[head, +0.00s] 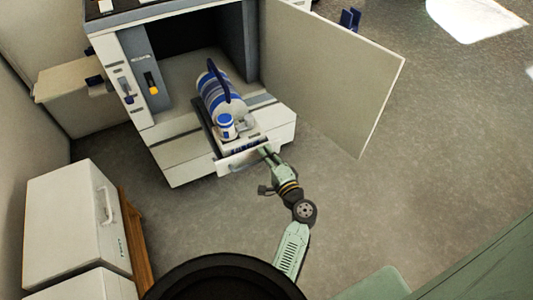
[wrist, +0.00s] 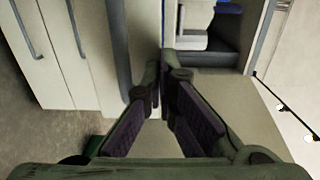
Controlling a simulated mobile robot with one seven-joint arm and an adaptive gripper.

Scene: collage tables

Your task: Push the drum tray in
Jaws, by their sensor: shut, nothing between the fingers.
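The drum tray (head: 243,158) sticks out of the open front of a large pale printer (head: 175,149). A blue-and-white striped drum (head: 213,91) and a smaller blue-and-white cylinder (head: 226,128) rest on it. My gripper (head: 266,151) is at the right end of the tray's pale front face, close to it or touching; I cannot tell which. In the wrist view my gripper (wrist: 164,72) has its fingers together with nothing between them. A pale upright panel, apparently the tray front (wrist: 148,25), runs up from the fingertips.
The printer's large door (head: 335,80) stands open to the right of the tray. A side flap (head: 65,82) is open on the left. Pale drawer cabinets (head: 68,218) stand at the lower left. The grey floor (head: 420,170) is clear at the right.

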